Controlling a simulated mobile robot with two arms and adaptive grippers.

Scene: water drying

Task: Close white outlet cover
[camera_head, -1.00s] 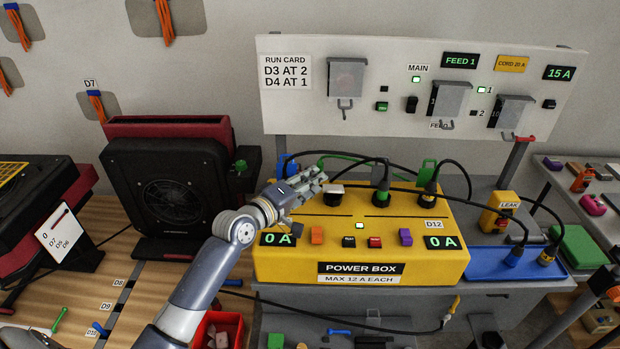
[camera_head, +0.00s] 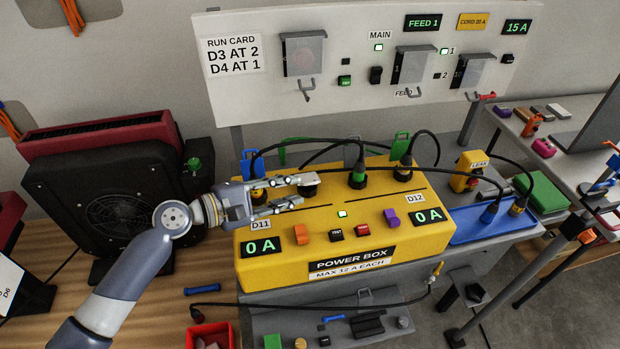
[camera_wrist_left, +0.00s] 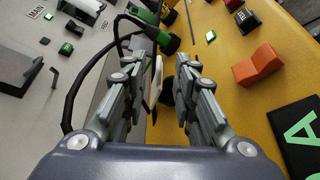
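The yellow power box (camera_head: 350,232) stands on a grey cart in the head view. My left gripper (camera_head: 309,188) reaches in from the left, low over the box top, with its fingers on either side of a black outlet (camera_head: 309,193). In the left wrist view the left gripper (camera_wrist_left: 166,58) is open, with a gap between its fingers. The white outlet cover (camera_wrist_left: 157,82) shows there as a thin raised plate in that gap, closer to the left finger. Contact cannot be told. In the head view the fingers largely hide the cover. My right gripper is not in view.
A green plug (camera_head: 357,177) and a black plug (camera_head: 404,170) stand in outlets to the right, with black cables arching above. A white panel (camera_head: 260,95) with grey covers rises behind. A black and red blower (camera_head: 107,185) stands at the left. A blue tray (camera_head: 487,226) lies at the right.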

